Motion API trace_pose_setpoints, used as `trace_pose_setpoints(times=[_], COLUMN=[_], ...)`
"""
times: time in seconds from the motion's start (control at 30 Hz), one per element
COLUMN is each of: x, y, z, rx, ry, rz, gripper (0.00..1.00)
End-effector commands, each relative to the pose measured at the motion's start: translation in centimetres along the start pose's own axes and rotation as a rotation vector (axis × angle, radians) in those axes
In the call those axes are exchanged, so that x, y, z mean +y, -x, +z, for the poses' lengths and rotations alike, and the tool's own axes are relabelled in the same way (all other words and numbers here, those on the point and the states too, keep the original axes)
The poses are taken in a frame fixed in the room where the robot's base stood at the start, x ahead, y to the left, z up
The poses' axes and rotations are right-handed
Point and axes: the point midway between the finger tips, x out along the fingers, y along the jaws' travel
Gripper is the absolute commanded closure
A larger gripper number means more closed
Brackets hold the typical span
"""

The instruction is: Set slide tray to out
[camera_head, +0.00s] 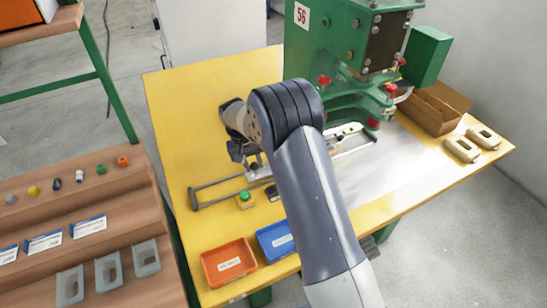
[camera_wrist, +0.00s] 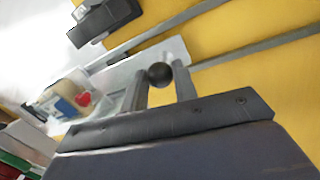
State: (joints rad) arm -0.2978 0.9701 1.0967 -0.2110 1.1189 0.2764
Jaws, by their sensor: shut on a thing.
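The slide tray shows in the wrist view as a pale grey plate (camera_wrist: 115,80) lying between two grey rails, with a round black knob (camera_wrist: 159,75) at its near end. My gripper (camera_wrist: 162,85) is shut on this knob, one finger on each side. In the head view my gripper (camera_head: 254,166) is low over the slide rails (camera_head: 215,187), left of the green press. My arm hides most of the tray there; a pale part (camera_head: 347,130) shows right of my arm near the press.
The green press (camera_head: 340,40) stands at the back. A green button box (camera_head: 245,200), an orange bin (camera_head: 229,262) and a blue bin (camera_head: 275,241) are in front of the rails. A cardboard box (camera_head: 433,107) and two beige parts (camera_head: 463,149) sit at right. The yellow table's left side is clear.

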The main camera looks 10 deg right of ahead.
Motion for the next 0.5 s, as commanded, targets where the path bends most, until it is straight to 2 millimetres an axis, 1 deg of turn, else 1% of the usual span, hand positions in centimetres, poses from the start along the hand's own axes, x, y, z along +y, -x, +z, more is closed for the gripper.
trace_pose_setpoints(times=[0.03,0.2,0.4,0.5], x=[-1.6,-6.2,-10.9,-12.8], y=[0.2,1.2,2.1,2.6], z=[0.3,1.2,2.2,2.5], rx=[0.003,0.002,0.002,0.003], ry=[0.006,0.006,0.005,0.004], rz=[-0.001,-0.001,-0.001,-0.001], gripper=[1.00,1.00,1.00,1.00])
